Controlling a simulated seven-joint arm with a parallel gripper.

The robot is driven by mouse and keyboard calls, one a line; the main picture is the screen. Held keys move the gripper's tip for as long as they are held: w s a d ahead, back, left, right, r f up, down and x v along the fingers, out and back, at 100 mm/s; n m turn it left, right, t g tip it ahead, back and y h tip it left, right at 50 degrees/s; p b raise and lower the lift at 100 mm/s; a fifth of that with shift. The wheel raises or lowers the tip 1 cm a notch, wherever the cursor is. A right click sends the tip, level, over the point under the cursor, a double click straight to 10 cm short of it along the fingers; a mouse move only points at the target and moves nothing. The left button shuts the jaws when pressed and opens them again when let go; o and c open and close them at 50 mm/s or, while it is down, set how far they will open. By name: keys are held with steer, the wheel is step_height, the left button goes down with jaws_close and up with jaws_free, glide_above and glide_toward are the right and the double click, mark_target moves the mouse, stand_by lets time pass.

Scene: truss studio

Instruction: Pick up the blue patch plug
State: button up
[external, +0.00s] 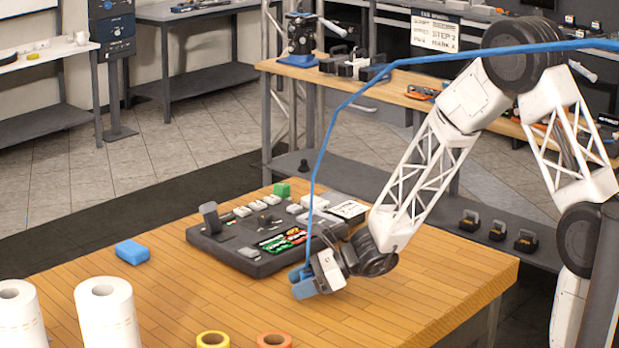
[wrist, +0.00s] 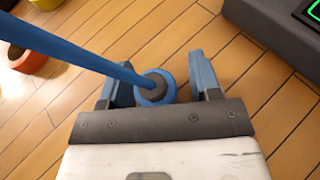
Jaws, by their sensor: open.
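The blue patch plug (wrist: 146,97) shows in the wrist view as a round blue body with a dark centre, with a thick blue cable (wrist: 70,46) running from it to the upper left. It lies between the two blue fingers of my gripper (wrist: 157,76), with a gap visible on the right side; the cable partly covers the left finger. My gripper is open. In the external view my gripper (external: 302,281) is low over the wooden table, and the cable (external: 325,150) rises from it. The plug cannot be told from the blue fingers there.
A dark panel (external: 225,250) with several small parts stands just behind my gripper. A blue block (external: 132,252), white rolls (external: 108,315), a yellow tape roll (external: 212,340) and an orange one (external: 274,341) are on the table (external: 400,310). The table's right front is clear.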

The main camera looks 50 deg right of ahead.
stand_by(0.3)
steer(key=c, duration=1)
steer(key=shift+r, duration=0.1)
steer(key=shift+r, duration=0.75)
step_height(320, 180, up, 2)
steer(key=shift+s+r, duration=0.1)
steer(key=s, duration=0.5)
steer(key=s+d, duration=0.1)
steer(key=s, duration=0.4)
steer(key=s+d+r, duration=0.1)
steer(key=s, duration=0.4)
steer(key=shift+s, duration=0.35)
